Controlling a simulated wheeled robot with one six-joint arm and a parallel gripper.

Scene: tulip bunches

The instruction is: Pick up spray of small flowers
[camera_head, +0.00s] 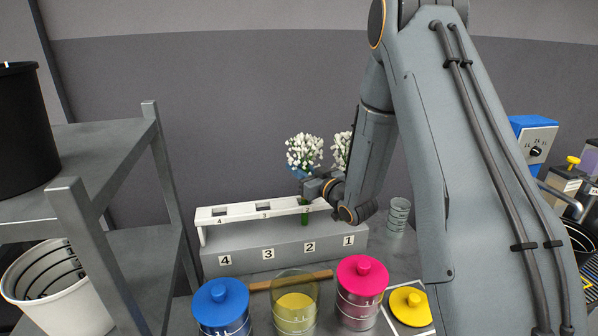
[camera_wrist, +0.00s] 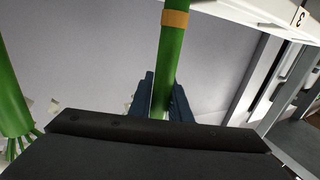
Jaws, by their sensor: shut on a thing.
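A spray of small white flowers (camera_head: 304,151) stands upright at slot 2 of the white rack (camera_head: 228,214), its green stem (camera_head: 304,204) showing below the blooms. My gripper (camera_head: 310,189) is at this stem, just under the flower head. In the wrist view my gripper (camera_wrist: 160,98) has its dark blue fingers on either side of a green stem (camera_wrist: 172,55) with an orange band, and is shut on it. A second white spray (camera_head: 341,150) is right of it, partly hidden by my arm. Another green stem (camera_wrist: 11,100) shows at the wrist view's left.
A grey step (camera_head: 235,262) numbered 1 to 4 is below the rack; slots 3 and 4 look empty. Blue (camera_head: 221,293), pink (camera_head: 362,272) and yellow-lidded (camera_head: 408,302) containers and a glass jar (camera_head: 296,300) stand in front. A grey shelf (camera_head: 100,150) is at left.

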